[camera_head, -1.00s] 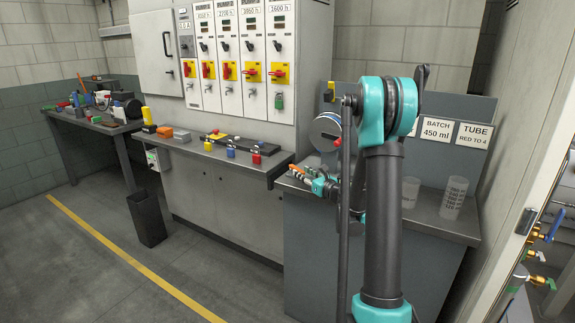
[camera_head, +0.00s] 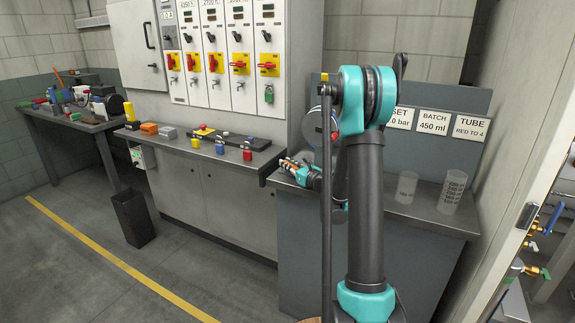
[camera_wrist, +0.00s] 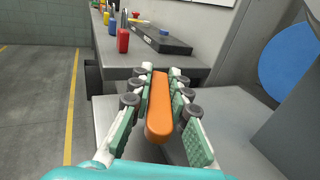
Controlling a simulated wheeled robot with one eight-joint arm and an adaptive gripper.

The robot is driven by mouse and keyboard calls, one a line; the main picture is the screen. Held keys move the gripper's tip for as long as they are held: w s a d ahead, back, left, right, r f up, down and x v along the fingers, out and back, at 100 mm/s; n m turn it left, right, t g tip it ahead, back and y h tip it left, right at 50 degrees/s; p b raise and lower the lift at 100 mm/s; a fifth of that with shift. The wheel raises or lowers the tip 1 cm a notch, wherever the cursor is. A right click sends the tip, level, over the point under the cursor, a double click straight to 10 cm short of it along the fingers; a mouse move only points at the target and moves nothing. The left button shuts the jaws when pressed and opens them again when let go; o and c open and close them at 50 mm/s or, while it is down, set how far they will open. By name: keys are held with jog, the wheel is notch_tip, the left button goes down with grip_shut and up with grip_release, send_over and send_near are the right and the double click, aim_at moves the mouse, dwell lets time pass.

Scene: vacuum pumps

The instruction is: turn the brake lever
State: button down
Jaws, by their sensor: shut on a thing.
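An orange bar (camera_wrist: 159,105), which looks like the brake lever's grip, lies lengthwise between the fingers of my gripper (camera_wrist: 161,76) in the wrist view. The fingers close in on both sides of its far part, and its rounded near end points toward the camera. In the head view my gripper (camera_head: 297,172) is small, at the left end of the right-hand bench, with a bit of orange at its tip. My arm hides part of this area, and the lever's pivot does not show.
The right-hand bench (camera_head: 420,215) carries two clear beakers (camera_head: 450,194) and a sign board behind. A grey cabinet (camera_head: 215,182) with switches stands left, its ledge holding coloured padlocks (camera_head: 247,153). A blue disc (camera_wrist: 290,70) is at the wrist view's right.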

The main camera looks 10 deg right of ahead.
jog(key=shift+d, duration=0.1)
dwell(0.3)
jog(key=shift+n+g+y, duration=0.4)
jog(key=shift+y, duration=0.4)
jog(key=c, duration=1.4)
grip_release()
jog(key=shift+c, duration=0.2)
